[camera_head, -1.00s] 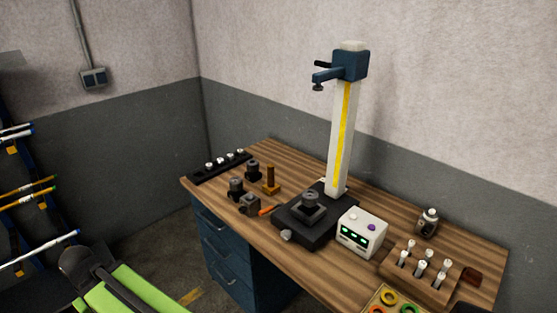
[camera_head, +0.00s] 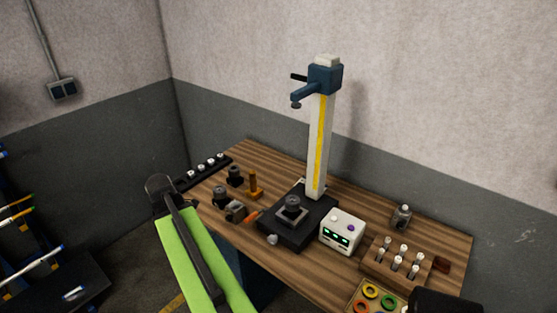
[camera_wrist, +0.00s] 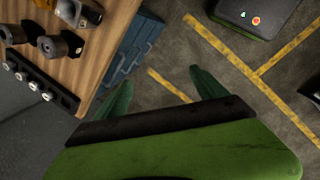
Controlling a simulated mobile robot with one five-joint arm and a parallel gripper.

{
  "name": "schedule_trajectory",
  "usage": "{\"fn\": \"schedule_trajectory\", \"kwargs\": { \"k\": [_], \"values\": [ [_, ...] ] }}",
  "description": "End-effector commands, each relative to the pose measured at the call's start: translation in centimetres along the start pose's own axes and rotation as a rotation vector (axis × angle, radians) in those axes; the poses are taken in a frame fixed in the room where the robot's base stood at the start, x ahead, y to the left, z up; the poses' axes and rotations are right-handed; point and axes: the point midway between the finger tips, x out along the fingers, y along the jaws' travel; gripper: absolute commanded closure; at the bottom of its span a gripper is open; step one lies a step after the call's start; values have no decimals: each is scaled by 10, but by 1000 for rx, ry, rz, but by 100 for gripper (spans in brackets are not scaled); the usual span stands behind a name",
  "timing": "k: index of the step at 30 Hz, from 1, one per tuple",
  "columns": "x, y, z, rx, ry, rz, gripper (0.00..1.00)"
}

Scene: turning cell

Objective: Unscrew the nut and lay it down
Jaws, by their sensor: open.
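Several dark round parts with a central bore stand on the wooden bench. One (camera_head: 291,204) sits on a small block on the black stand base. Others stand at the bench's left end: one at the back (camera_head: 235,174), one nearer the front edge (camera_head: 219,195), and one on a block (camera_head: 235,210). I cannot tell which is the nut, and no thread shows. In the wrist view, two such parts (camera_wrist: 52,46) show at upper left. My gripper (camera_wrist: 165,90) is open and empty, its green fingers apart over the floor beside the bench.
A tall white column (camera_head: 319,150) with a blue head rises from the black base (camera_head: 310,232). A white display box (camera_head: 342,232), a peg rack (camera_head: 398,260) and a ring tray (camera_head: 375,298) stand to the right. A black strip with knobs (camera_head: 203,172) lies at the left. Blue drawers (camera_wrist: 133,52) are below.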

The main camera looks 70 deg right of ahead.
Motion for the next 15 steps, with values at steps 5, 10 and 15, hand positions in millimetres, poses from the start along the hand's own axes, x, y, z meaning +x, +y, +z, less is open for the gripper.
{"fn": "schedule_trajectory", "kwargs": {
  "k": [5, 10, 15],
  "values": [
    [-43, 74, 162, -260, -103, 27, 18],
    [-64, 97, 287, -477, -190, 4, 18],
    [-72, 98, 349, -595, -233, -25, 18]
  ]
}}
